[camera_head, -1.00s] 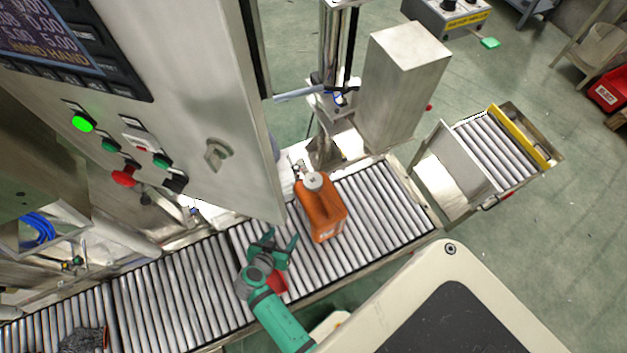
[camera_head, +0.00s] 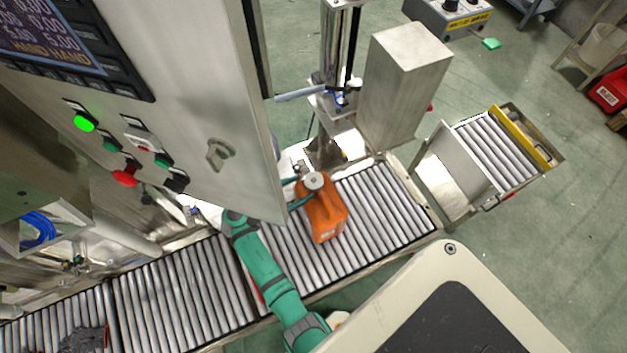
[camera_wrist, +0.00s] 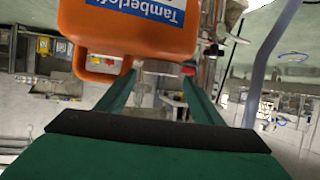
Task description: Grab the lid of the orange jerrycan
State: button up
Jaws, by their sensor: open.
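The orange jerrycan (camera_head: 324,215) stands on the roller conveyor, with its pale grey round lid (camera_head: 314,181) at its upper end in the head view. My gripper (camera_head: 304,189) is open, its green fingers reaching in from the left, one on each side of the lid area. In the wrist view the jerrycan (camera_wrist: 130,30) appears inverted at the top, with its blue label and orange handle. A pale piece, seemingly the lid (camera_wrist: 160,67), shows between the finger ends. Whether the fingers touch it I cannot tell.
A large metal control cabinet (camera_head: 190,110) hangs close on the left above the arm. The roller conveyor (camera_head: 385,210) is clear right of the jerrycan. A metal box column (camera_head: 402,85) stands behind. A dark lump (camera_head: 85,341) lies on the rollers at lower left.

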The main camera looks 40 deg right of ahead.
aim_at(312, 181)
jog(key=shift+r+x, duration=0.15)
jog(key=shift+x, duration=1.25)
jog(key=shift+r+x, duration=0.15)
jog(key=shift+x, duration=1.2)
jog(key=shift+d, duration=0.1)
jog(key=shift+w, duration=0.1)
jog(key=c, duration=0.7)
